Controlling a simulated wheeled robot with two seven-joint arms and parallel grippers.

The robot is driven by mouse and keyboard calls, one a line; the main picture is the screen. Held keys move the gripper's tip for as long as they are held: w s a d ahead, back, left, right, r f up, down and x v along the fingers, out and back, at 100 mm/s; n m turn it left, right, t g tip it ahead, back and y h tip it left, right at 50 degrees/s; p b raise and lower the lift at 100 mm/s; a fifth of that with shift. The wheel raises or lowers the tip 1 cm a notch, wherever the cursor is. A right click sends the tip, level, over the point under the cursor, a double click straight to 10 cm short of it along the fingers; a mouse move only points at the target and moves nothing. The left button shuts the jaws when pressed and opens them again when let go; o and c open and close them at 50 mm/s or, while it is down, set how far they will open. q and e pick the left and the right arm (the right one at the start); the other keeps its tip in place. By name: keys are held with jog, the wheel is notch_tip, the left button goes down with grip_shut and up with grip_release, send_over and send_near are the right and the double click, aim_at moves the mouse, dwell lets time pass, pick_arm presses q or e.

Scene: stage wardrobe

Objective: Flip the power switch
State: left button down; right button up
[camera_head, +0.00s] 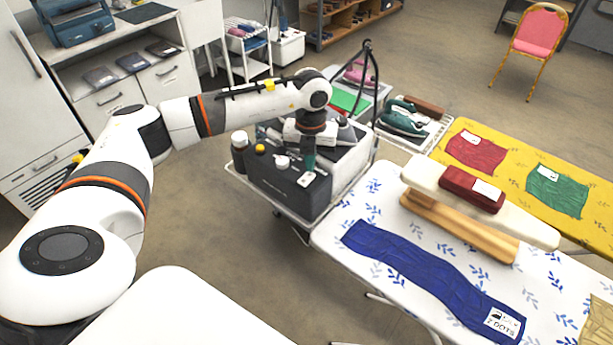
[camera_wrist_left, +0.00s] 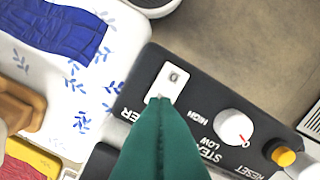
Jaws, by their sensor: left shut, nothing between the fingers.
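In the head view, the switch plate (camera_head: 306,180) is at the panel's right end. My left gripper (camera_head: 310,166) points down just over this plate. In the wrist view, the green fingers of my left gripper (camera_wrist_left: 159,101) are together and empty, with their tips overlapping the plate's lower edge. I cannot tell whether they touch it. The fingers hide part of the panel lettering. My right gripper is out of view.
A white steam knob (camera_wrist_left: 234,127) and a yellow reset button (camera_wrist_left: 283,156) sit along the same panel. The box stands on a cart beside an ironing board (camera_head: 352,204) with a blue cloth (camera_head: 430,262). Irons (camera_head: 402,122) stand behind. Open floor lies at the left front.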

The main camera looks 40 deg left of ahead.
aim_at(310, 174)
pick_arm(q)
jog(key=shift+f+b, duration=0.7)
jog(key=shift+f, duration=0.3)
dwell(0.3)
jog(key=shift+r, duration=0.1)
jog(key=shift+r+p, duration=2.15)
jog(key=shift+r, duration=1.35)
